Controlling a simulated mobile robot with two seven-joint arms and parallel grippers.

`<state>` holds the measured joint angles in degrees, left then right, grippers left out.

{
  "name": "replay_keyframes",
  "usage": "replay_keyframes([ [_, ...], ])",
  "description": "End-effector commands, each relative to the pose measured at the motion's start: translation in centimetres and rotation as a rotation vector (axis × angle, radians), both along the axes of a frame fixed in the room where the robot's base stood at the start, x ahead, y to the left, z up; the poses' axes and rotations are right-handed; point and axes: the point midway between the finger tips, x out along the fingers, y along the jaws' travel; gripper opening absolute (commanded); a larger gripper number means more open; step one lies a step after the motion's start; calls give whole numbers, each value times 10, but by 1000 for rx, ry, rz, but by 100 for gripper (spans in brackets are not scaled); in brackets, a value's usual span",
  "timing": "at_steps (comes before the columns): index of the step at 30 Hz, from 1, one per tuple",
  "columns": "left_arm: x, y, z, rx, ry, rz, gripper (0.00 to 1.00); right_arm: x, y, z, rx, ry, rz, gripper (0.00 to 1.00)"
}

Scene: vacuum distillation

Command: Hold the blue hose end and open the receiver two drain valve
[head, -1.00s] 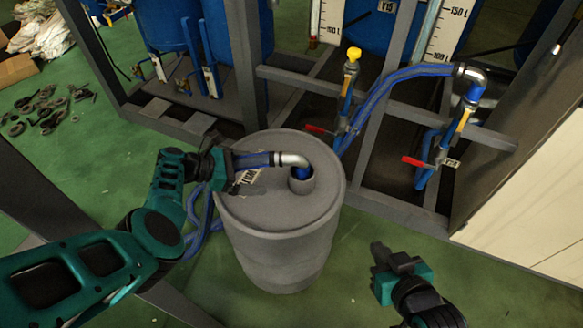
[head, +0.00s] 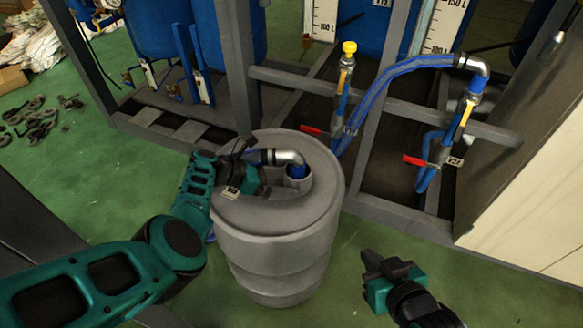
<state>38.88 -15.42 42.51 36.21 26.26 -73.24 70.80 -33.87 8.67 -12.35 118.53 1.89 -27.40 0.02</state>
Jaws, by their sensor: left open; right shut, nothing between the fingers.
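The blue hose end has a metal elbow (head: 290,157) with a blue tip entering the opening of a grey barrel (head: 270,240). My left gripper (head: 247,158) is open at the hose beside the black collar, left of the elbow; its fingers are partly hidden. My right gripper (head: 372,262) is shut and empty, low over the floor right of the barrel. Two drain lines on the frame carry red valve handles, one at the left (head: 313,131) and one at the right (head: 415,160). I cannot tell which belongs to receiver two.
A grey metal frame (head: 395,107) stands behind the barrel, with blue tanks (head: 365,28) and level scales. A blue hose (head: 400,70) runs between the two drain lines. A pale panel (head: 530,200) closes off the right.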

Motion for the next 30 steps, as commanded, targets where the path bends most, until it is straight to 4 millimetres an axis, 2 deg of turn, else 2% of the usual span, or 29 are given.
replay_keyframes([
  [7, 0, 0, 0, 0, 0, 0, 96, 0, 0, 0, 0, -1, 0, 0],
  [18, 2, 1, 1, 2, -5, 5, 62, 0, 0, 0, 0, -1, -1, 0],
  [20, 3, 1, 1, 2, -6, 7, 62, 0, 0, 0, 0, -1, -1, 0],
  [21, 3, 2, 2, 2, -6, 8, 80, 0, 0, 0, 0, -1, -1, 0],
  [23, 3, 2, 2, 2, -7, 9, 85, 0, 0, 0, 0, -1, 0, 0],
  [30, 3, 2, 2, 2, -6, 8, 85, 0, 0, 0, -1, 0, -1, 0],
])
